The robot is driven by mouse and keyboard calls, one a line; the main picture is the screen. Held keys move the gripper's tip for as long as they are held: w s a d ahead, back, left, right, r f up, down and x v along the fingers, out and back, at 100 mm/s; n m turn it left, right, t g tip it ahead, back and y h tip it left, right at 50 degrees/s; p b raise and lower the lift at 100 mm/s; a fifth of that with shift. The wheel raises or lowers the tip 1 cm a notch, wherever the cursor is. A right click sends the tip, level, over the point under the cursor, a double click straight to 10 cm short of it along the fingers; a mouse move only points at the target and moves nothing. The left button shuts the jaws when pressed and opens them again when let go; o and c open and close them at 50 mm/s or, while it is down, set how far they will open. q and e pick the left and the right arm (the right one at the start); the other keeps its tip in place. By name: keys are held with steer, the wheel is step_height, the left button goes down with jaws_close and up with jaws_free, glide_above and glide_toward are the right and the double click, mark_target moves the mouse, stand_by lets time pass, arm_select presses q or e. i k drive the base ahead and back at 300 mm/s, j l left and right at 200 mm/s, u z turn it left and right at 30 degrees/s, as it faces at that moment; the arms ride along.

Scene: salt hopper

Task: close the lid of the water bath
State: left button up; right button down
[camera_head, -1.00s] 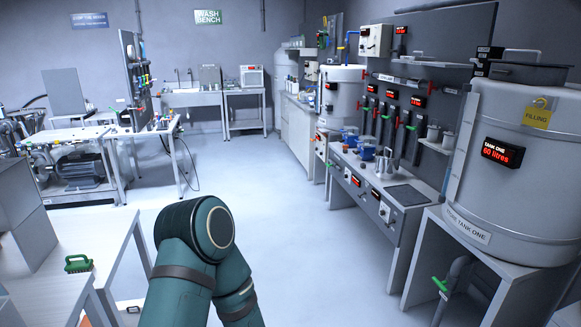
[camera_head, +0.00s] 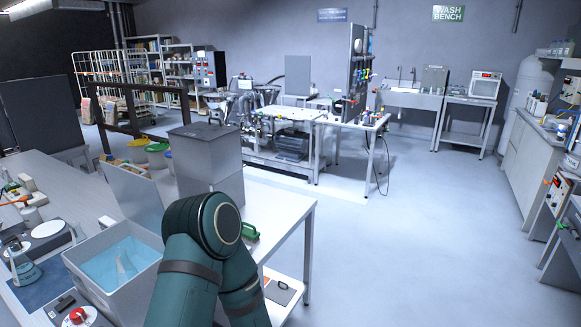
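The water bath (camera_head: 72,262) is an open grey box with blue water in it, on the bench at the lower left. A pale conical shape stands in the water. A flat grey panel (camera_head: 138,196), which looks like the lid, stands raised at the bath's far side, so the top is uncovered. My teal arm rises at the bottom middle and hides the bath's right side. Neither of my grippers is in view.
A tall grey box (camera_head: 205,150) stands behind the bath, with a green-handled brush (camera_head: 250,232) by it. A balance-like device (camera_head: 48,230) and a blue mat with a flask (camera_head: 24,268) are left of the bath. The floor (camera_head: 400,240) to the right is clear.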

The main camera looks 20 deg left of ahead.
mark_target(139, 199)
steer(key=i+l+u, duration=0.1)
steer(key=u, duration=0.35)
steer(key=i+l+u, duration=0.2)
steer(key=u, duration=0.3)
steer(key=i+l+u, duration=0.25)
steer(key=u, duration=0.2)
steer(key=i+l+u, duration=0.15)
steer(key=l+u, duration=0.15)
steer(key=u, duration=0.2)
steer(key=l+u, duration=0.3)
steer(key=u, duration=0.15)
steer(key=l+u, duration=0.7)
steer(key=l, duration=0.25)
steer(key=i, duration=0.05)
